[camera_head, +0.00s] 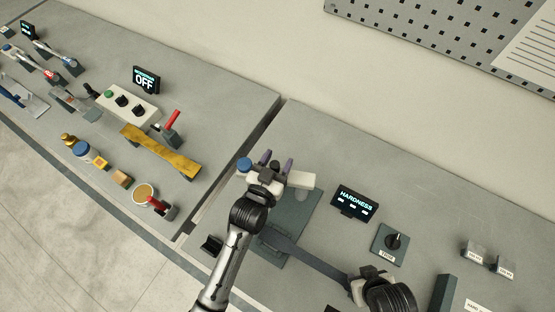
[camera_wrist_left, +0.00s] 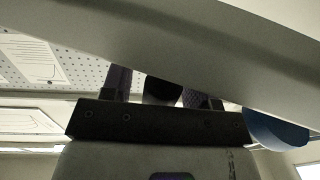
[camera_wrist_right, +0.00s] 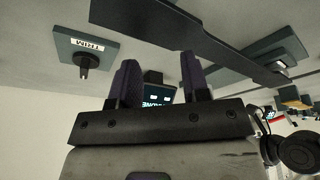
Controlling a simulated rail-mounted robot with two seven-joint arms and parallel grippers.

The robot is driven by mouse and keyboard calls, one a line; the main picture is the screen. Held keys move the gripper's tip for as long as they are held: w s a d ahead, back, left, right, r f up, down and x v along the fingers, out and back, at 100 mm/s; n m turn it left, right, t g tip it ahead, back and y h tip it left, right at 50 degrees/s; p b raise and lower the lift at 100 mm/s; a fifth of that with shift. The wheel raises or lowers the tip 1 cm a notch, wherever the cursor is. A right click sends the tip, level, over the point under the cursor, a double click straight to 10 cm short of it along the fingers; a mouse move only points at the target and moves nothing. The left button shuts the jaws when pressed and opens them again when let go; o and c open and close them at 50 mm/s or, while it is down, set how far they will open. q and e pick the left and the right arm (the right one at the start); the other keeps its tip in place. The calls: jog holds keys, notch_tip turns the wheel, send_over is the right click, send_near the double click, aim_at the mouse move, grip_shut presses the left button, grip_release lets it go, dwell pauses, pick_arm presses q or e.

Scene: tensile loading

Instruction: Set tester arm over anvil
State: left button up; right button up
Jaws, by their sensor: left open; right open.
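The hardness tester has a dark green base plate (camera_head: 312,218) and a pale bar (camera_head: 301,180) with a blue knob (camera_head: 244,164) at its left end. A dark grey bar (camera_head: 310,262) runs from the plate toward my right gripper; which bar is the tester arm I cannot tell. My left gripper (camera_head: 277,163) is open at the pale bar, which crosses close in front in the left wrist view (camera_wrist_left: 190,45); contact is unclear. My right gripper (camera_head: 374,272) is open near the dark bar's right end, apparently empty. A pale round patch (camera_head: 302,194), possibly the anvil, is partly hidden under the pale bar.
The HARDNESS display (camera_head: 354,202) and a dial (camera_head: 393,242) stand right of the plate. Two small blocks (camera_head: 475,252) lie farther right. A gap separates the left bench, which holds a yellow bar (camera_head: 160,150) and an OFF display (camera_head: 146,80).

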pick_arm(q)
grip_shut()
dwell(0.5)
